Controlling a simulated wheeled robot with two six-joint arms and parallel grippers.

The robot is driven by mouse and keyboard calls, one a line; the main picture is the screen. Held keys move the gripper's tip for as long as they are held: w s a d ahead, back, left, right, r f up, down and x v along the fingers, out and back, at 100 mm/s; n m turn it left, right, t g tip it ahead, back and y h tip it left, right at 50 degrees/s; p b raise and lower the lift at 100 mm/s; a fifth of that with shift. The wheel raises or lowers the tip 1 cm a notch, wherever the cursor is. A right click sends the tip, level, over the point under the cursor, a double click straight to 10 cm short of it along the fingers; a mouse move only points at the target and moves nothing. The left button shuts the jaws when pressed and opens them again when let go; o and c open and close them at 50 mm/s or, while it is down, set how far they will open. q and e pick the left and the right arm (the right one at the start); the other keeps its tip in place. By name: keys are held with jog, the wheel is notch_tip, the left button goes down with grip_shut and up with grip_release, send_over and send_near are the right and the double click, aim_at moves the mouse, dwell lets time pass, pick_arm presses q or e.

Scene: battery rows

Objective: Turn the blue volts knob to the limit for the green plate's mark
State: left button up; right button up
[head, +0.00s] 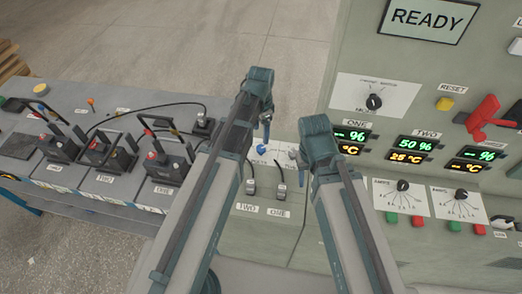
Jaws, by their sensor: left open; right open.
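A small blue knob (261,150) shows between my two arms, on a pale labelled plate (280,146) on the bench. I take it for the volts knob; its pointer and the plate's marks are too small to read. My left gripper (266,122) hangs from the end of its arm just above the blue knob, apart from it in the picture. My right gripper (300,163) is mostly hidden behind its arm, near the plate's right side. Both are open, and I see nothing held. I cannot make out a green plate.
Several dark batteries with handles, such as one (165,165), stand along the bench at left, with black cables. A grey-green panel at right carries a READY screen (428,17), an upper dial (374,101), lit displays (414,143), amps dials (403,185) and a red lever (485,115).

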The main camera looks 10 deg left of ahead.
aim_at(261, 148)
pick_arm(q)
notch_tip(261, 148, down, 9)
jog(key=b, duration=0.7)
jog(key=shift+r, duration=0.15)
pick_arm(e)
notch_tip(261, 148, down, 9)
jog(key=shift+r, duration=0.2)
pick_arm(q)
jog(key=shift+r, duration=0.1)
grip_shut()
